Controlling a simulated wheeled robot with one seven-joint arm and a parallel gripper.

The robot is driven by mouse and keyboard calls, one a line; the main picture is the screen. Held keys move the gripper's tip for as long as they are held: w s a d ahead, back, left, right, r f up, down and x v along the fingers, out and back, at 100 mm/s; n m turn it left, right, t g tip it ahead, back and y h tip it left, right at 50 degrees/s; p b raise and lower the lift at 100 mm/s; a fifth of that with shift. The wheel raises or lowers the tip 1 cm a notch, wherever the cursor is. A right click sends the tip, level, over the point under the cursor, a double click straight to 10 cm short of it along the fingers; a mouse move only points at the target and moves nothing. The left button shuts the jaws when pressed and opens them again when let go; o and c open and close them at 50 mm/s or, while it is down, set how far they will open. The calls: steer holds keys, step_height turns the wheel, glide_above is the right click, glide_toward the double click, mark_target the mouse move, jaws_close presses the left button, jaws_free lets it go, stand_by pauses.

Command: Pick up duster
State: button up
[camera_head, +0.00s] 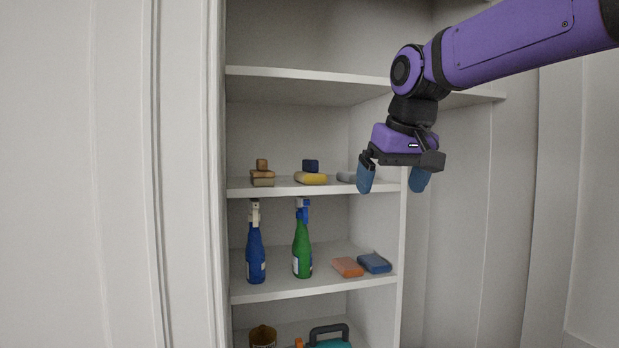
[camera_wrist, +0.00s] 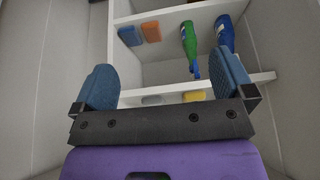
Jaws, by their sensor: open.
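My gripper (camera_head: 392,184) is open and empty, with its two blue fingers pointing down, in front of the right end of the middle shelf. On that shelf stand a tan and brown brush-like piece (camera_head: 262,178), a yellow piece with a dark blue handle (camera_head: 311,178) and a grey piece (camera_head: 346,177) partly hidden by my left finger. I cannot tell for sure which of these is the duster. In the wrist view the gripper (camera_wrist: 164,75) frames the shelf edge, with the yellow piece (camera_wrist: 194,96) and the grey piece (camera_wrist: 151,99) beyond it, apart from the fingers.
The shelf below holds a blue spray bottle (camera_head: 256,255), a green spray bottle (camera_head: 302,250), an orange sponge (camera_head: 347,267) and a blue sponge (camera_head: 374,262). A brown container (camera_head: 262,337) and a teal item with a dark handle (camera_head: 330,338) sit lowest. An upper shelf (camera_head: 310,85) is above.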

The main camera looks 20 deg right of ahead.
steer(key=w+a+r, duration=0.1)
steer(key=w+r, duration=0.2)
steer(key=w, duration=0.4)
steer(key=w+a+r, duration=0.1)
steer(key=w+r, duration=0.2)
steer(key=w, duration=0.4)
glide_toward(314, 173)
steer(key=shift+w+d+f+g, duration=0.15)
steer(key=shift+w+f, duration=0.2)
steer(key=shift+w, duration=0.2)
steer(key=shift+w+d+f+g, duration=0.1)
steer(key=shift+w+f+g, duration=0.05)
steer(key=shift+w+f, duration=0.3)
steer(key=shift+w+a+f, duration=0.1)
steer(key=shift+w+f, duration=0.1)
steer(key=shift+w, duration=0.2)
steer(key=shift+x, duration=3.5)
steer(key=shift+c, duration=0.5)
steer(key=c, duration=1)
steer(key=shift+r, duration=0.15)
